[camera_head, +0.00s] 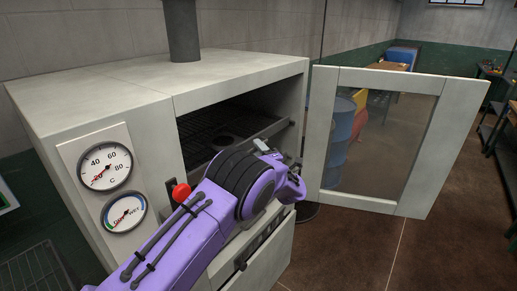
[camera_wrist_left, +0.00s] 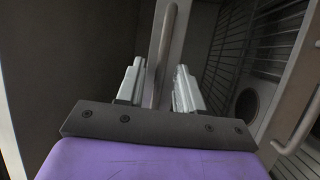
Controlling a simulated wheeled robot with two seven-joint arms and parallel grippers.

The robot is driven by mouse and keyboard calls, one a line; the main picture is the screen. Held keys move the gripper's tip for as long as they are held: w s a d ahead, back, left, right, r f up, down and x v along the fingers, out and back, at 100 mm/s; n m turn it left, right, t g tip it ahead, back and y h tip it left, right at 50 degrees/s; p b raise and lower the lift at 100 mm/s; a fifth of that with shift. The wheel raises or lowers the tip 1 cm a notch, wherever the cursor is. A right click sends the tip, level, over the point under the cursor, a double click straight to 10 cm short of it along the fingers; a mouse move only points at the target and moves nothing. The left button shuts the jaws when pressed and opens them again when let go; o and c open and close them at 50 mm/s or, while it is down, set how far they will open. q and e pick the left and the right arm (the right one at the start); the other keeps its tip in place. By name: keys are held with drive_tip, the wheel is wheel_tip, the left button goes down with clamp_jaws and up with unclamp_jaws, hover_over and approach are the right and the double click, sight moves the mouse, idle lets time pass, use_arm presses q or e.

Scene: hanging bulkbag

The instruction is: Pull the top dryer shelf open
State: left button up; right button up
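The dryer (camera_head: 100,85) is a pale cabinet with its front opening uncovered. Inside is a wire dryer shelf (camera_head: 205,128) with a light front rail. In the left wrist view a wire grid (camera_wrist_left: 232,45) shows with a round opening. My left gripper (camera_wrist_left: 157,85) is open. Its two fingers stand on either side of a thin metal handle bar (camera_wrist_left: 167,45), with gaps visible. I cannot tell which shelf this bar belongs to. My right gripper is in neither view.
The glass-paned door (camera_head: 375,135) is swung open to the right. Another handle (camera_wrist_left: 300,130) is at the right in the wrist view. Two gauges (camera_head: 105,166) are on the dryer's front. A blue barrel (camera_head: 338,140) stands behind the door. Brown floor lies open at front right.

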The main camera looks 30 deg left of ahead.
use_arm(q)
clamp_jaws()
idle(1.4)
